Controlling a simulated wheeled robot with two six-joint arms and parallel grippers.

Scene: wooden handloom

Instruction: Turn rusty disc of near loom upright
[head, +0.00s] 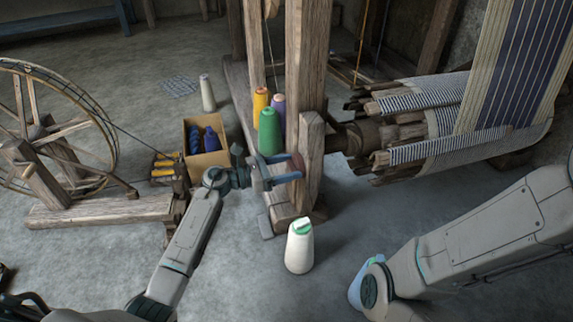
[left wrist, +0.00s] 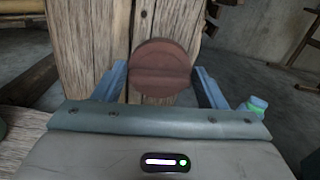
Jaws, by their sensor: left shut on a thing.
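The rusty disc (head: 299,162) is on the wooden post of the near loom (head: 311,145). In the left wrist view the disc (left wrist: 162,60) shows face-on as a round red-brown plate. A raised bar crosses its middle, close to level and a little higher at the right. My left gripper (head: 291,171) is shut on the disc, with one blue finger at each side of it in the left wrist view (left wrist: 162,85). My right arm comes in from the right. I do not make out its gripper.
A white cone (head: 299,252) with a green top stands on the floor in front of the post. Green (head: 269,132) and yellow (head: 261,102) cones stand beside the post. A cardboard box (head: 212,157) and a spinning wheel (head: 68,140) are at left. Striped cloth (head: 435,147) is at right.

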